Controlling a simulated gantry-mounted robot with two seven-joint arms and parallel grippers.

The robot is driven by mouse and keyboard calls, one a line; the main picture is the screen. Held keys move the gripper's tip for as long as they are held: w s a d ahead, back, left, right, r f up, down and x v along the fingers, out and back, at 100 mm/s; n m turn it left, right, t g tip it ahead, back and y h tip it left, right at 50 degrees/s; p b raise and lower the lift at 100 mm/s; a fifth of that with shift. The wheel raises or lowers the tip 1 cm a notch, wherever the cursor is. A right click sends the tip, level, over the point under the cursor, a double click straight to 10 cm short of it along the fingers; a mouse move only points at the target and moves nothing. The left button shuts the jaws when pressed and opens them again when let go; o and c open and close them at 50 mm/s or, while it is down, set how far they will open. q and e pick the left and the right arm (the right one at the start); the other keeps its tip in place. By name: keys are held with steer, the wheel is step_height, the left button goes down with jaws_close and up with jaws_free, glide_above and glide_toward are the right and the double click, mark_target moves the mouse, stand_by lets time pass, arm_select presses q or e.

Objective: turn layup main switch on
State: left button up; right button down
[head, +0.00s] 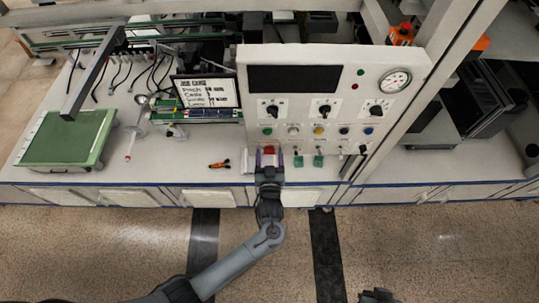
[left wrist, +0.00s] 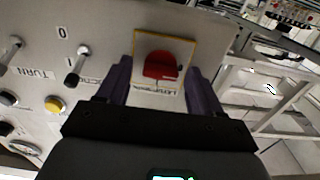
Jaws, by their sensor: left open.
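The main switch is a red knob on a pale plate with a yellow border, seen in the left wrist view (left wrist: 161,66). In the head view its red part (head: 269,150) shows low on the upright control panel, partly hidden by my gripper. My left gripper (head: 269,163) is open in front of it. In the left wrist view, the dark fingers (left wrist: 160,85) stand on either side of the knob, with visible gaps; contact cannot be told. A dark part of mine at the bottom edge of the head view may be my right gripper (head: 378,296).
The panel (head: 400,115) carries black selector knobs, coloured buttons, a gauge (head: 395,80) and small green-based switches (head: 318,160) right of the red knob. A small orange-black tool (head: 219,164) lies on the bench (head: 180,170). A green board (head: 65,140) and a screen stand left.

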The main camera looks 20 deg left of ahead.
arm_select(q)
steer(key=shift+c, duration=0.5)
steer(key=c, duration=1)
steer(key=shift+o, duration=0.2)
steer(key=m+p, duration=0.2)
steer(key=m, duration=0.2)
steer(key=shift+r, duration=0.1)
steer(key=m+p, duration=0.2)
steer(key=m, duration=0.5)
steer(key=m+p, duration=0.2)
steer(key=m, duration=0.4)
steer(key=shift+d+f+m, duration=0.15)
steer(key=shift+f+m, duration=0.05)
steer(key=shift+m, duration=0.2)
